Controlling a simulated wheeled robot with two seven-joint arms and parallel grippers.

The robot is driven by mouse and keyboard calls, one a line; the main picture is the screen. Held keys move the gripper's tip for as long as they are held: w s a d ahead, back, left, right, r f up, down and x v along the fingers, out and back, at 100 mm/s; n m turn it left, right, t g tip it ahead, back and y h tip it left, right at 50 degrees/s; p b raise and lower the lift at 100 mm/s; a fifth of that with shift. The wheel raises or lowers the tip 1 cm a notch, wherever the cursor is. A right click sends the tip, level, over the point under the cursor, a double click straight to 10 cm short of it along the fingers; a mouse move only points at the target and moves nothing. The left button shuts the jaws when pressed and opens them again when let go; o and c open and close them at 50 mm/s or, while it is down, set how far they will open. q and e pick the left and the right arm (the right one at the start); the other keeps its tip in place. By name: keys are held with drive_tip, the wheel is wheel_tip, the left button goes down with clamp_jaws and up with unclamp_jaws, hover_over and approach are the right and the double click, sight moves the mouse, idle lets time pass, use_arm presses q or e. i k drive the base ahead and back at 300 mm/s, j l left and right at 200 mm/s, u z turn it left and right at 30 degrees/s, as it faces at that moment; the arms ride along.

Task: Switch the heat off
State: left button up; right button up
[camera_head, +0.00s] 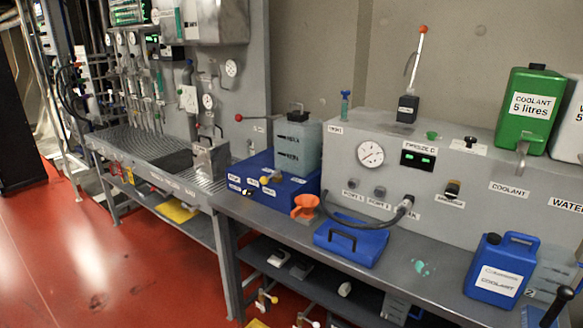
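No control that I can read as a heat switch shows. A grey machine housing (455,158) on the right bench carries a round dial gauge (370,154) and a black display (418,160) with two green lights. Small knobs sit on its front: two grey ones (380,191) at the left and a dark one (452,189) further right. A black switch (470,142) sits on its top. A black box (408,108) there bears an upright rod with an orange-red tip (423,30). Many labels are too small to read. Neither of my grippers is in view.
A green coolant can (530,104) stands on the housing. A black-knobbed lever (565,293) is at lower right. Red floor (110,255) lies clear at left.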

sight(249, 192)
drive_tip(key=i+j+u, duration=0.25)
drive_tip(key=i, duration=0.25)
drive_tip(key=i+j+u, duration=0.3)
drive_tip(key=i, duration=0.25)
